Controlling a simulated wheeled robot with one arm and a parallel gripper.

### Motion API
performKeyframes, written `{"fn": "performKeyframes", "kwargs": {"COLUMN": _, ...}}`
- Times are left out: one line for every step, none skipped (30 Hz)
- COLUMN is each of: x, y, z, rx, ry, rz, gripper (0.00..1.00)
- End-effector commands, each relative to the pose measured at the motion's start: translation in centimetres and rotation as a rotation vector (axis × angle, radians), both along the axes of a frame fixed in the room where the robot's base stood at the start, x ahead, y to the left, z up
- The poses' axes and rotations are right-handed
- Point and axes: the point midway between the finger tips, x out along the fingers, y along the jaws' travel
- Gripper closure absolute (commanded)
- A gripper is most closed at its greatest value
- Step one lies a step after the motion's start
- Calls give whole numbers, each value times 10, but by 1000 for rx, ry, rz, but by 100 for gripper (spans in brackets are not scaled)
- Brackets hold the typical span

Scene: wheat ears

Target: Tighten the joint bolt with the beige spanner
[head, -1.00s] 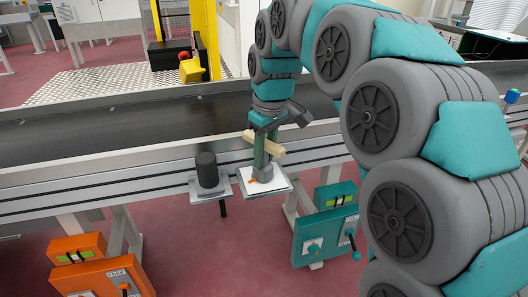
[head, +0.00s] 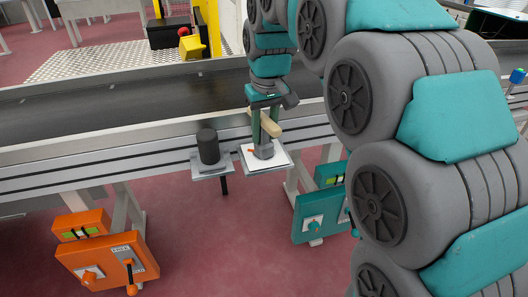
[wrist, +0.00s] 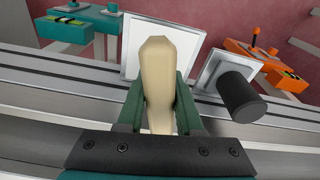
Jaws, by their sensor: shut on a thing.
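The beige spanner (head: 267,122) is held in my gripper (head: 265,135), its handle passing between the two green fingers. In the wrist view the spanner (wrist: 168,70) fills the space between the fingers and points away from my wrist, over a white plate. The fingers are shut on it. In the head view a dark grey block (head: 264,152) sits on the white plate (head: 281,160), just below my fingertips, with a small orange mark beside it. I cannot make out the joint bolt itself; contact between spanner and bolt cannot be told.
A black cylinder (head: 208,147) stands on a smaller grey plate just left of the white plate. The conveyor (head: 120,130) runs behind both. An orange switch box (head: 105,262) is at lower left and a teal box (head: 318,215) below right. Red floor lies open between them.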

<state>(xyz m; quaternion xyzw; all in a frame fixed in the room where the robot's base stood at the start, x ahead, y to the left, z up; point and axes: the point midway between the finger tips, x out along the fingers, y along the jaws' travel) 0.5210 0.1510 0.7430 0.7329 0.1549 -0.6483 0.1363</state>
Motion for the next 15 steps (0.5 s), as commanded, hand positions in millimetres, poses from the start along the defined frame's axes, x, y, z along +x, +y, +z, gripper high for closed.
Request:
{"fn": "performKeyframes", "kwargs": {"x": 3, "y": -2, "z": 2, "rx": -2, "ry": -11, "rz": -25, "gripper": 100}}
{"fn": "performKeyframes", "kwargs": {"x": 3, "y": -2, "z": 2, "rx": -2, "ry": -11, "rz": -33, "gripper": 100}}
{"fn": "performKeyframes", "kwargs": {"x": 3, "y": -2, "z": 2, "rx": -1, "ry": -10, "rz": -38, "gripper": 100}}
{"fn": "performKeyframes", "kwargs": {"x": 3, "y": -2, "z": 2, "rx": -1, "ry": -10, "rz": -38, "gripper": 100}}
{"fn": "performKeyframes", "kwargs": {"x": 3, "y": -2, "z": 2, "rx": -1, "ry": -10, "rz": -38, "gripper": 100}}
{"fn": "performKeyframes", "kwargs": {"x": 3, "y": -2, "z": 2, "rx": -1, "ry": -10, "rz": -37, "gripper": 100}}
{"fn": "performKeyframes", "kwargs": {"x": 3, "y": -2, "z": 2, "rx": -1, "ry": -10, "rz": -37, "gripper": 100}}
{"fn": "performKeyframes", "kwargs": {"x": 3, "y": -2, "z": 2, "rx": -1, "ry": -10, "rz": -37, "gripper": 100}}
{"fn": "performKeyframes", "kwargs": {"x": 3, "y": -2, "z": 2, "rx": -1, "ry": -10, "rz": -38, "gripper": 100}}
{"fn": "performKeyframes", "kwargs": {"x": 4, "y": -2, "z": 2, "rx": -2, "ry": -11, "rz": -46, "gripper": 100}}
{"fn": "performKeyframes", "kwargs": {"x": 4, "y": -3, "z": 2, "rx": -2, "ry": -11, "rz": -61, "gripper": 100}}
{"fn": "performKeyframes", "kwargs": {"x": 4, "y": -3, "z": 2, "rx": -3, "ry": -11, "rz": -94, "gripper": 100}}
{"fn": "performKeyframes", "kwargs": {"x": 4, "y": -3, "z": 2, "rx": -4, "ry": -11, "rz": -122, "gripper": 100}}
{"fn": "performKeyframes", "kwargs": {"x": 4, "y": -3, "z": 2, "rx": -3, "ry": -11, "rz": -150, "gripper": 100}}
{"fn": "performKeyframes", "kwargs": {"x": 4, "y": -2, "z": 2, "rx": -2, "ry": -12, "rz": -173, "gripper": 100}}
